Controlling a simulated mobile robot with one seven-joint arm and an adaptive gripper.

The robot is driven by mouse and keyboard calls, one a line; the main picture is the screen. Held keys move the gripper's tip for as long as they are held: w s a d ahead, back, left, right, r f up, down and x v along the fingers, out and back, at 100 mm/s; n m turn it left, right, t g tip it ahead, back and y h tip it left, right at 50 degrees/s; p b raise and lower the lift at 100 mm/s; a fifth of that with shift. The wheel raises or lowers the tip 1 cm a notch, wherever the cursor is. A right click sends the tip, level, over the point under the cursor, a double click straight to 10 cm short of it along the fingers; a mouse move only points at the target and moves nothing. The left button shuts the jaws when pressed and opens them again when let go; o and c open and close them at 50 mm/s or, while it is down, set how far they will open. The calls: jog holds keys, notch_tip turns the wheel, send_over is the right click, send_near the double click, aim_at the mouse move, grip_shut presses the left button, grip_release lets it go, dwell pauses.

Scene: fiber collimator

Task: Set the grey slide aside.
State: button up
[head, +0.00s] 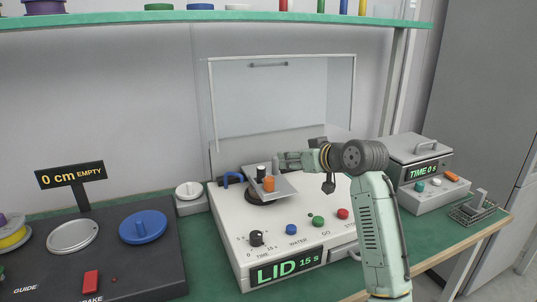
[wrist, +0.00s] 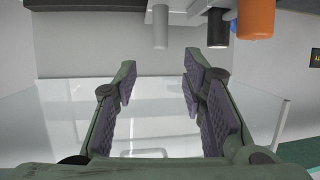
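A grey flat plate (head: 285,187) sits tilted in the picture on a dark round base of the white machine. An orange cylinder (head: 269,184) and a black cylinder with a pale top (head: 261,171) stand on it. I cannot tell for sure which part is the grey slide; a light grey cylinder (wrist: 160,26) hangs from the top edge of the wrist view, beside the black (wrist: 219,28) and orange (wrist: 256,18) ones. My gripper (head: 280,160) is just behind and above the plate, pointing left. Its fingers (wrist: 159,78) are apart with nothing between them.
A dark spool station (head: 110,262) stands left, a small grey box (head: 418,150) right. A green shelf (head: 150,17) runs overhead.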

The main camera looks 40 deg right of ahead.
aim_at(275, 157)
jog(key=p+x, duration=0.3)
jog(key=x, duration=0.7)
jog(key=shift+c, duration=0.2)
grip_shut()
dwell(0.5)
